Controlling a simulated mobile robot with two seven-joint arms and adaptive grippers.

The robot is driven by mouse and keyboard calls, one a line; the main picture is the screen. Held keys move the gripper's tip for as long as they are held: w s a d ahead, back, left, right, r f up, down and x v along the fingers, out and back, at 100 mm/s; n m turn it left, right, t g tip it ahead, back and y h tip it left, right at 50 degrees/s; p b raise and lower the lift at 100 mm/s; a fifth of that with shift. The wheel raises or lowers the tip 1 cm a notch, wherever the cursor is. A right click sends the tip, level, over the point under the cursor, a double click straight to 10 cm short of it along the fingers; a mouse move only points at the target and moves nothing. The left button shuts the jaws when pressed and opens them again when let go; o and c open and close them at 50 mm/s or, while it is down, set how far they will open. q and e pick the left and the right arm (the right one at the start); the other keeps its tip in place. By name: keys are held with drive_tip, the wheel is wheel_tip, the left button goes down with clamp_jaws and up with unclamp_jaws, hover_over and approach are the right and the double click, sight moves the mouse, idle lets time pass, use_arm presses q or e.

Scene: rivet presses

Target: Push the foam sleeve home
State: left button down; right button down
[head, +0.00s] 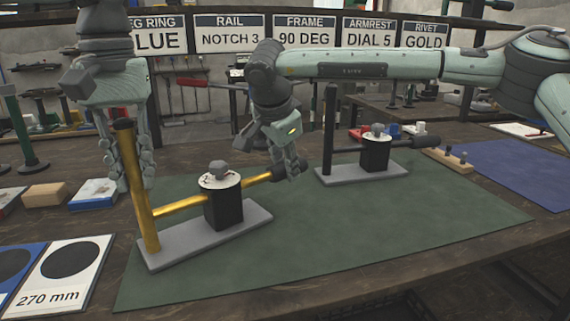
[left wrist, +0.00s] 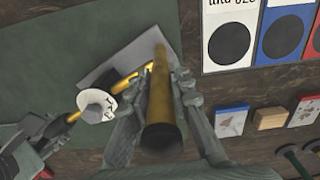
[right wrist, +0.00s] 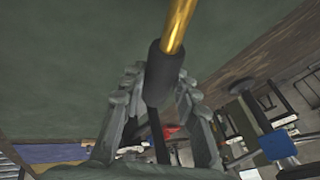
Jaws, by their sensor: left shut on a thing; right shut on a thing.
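The yellow-gold frame with an upright post (head: 138,190) and a low horizontal bar (head: 178,206) stands on a grey base plate (head: 205,238). My left gripper (head: 135,178) is shut on the upright post; in the left wrist view the post (left wrist: 160,95) runs between its fingers. The black foam sleeve (right wrist: 160,72) is on the free right end of the bar, with bare gold bar (right wrist: 180,22) leading into it. My right gripper (head: 288,170) is shut around the sleeve. Its fingers partly hide the sleeve in the head view.
A black block with a white dial (head: 220,182) and grey knob sits mid-bar. A second, dark frame (head: 362,172) with a black sleeve (head: 398,141) stands behind right. Printed cards (head: 68,270) lie at front left. The green mat (head: 380,240) is clear at front right.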

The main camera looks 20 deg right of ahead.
sight(255, 177)
drive_tip(key=s+a, duration=0.1)
drive_tip(key=a, duration=0.3)
drive_tip(key=s+a, duration=0.1)
drive_tip(key=a, duration=0.2)
drive_tip(key=shift+s, duration=0.35)
drive_tip(key=shift+a, duration=0.1)
drive_tip(key=c, duration=1.2)
unclamp_jaws()
drive_tip(key=shift+o, duration=0.4)
drive_tip(key=shift+r, duration=0.3)
drive_tip(key=v, duration=1.1)
drive_tip(key=shift+s, duration=0.25)
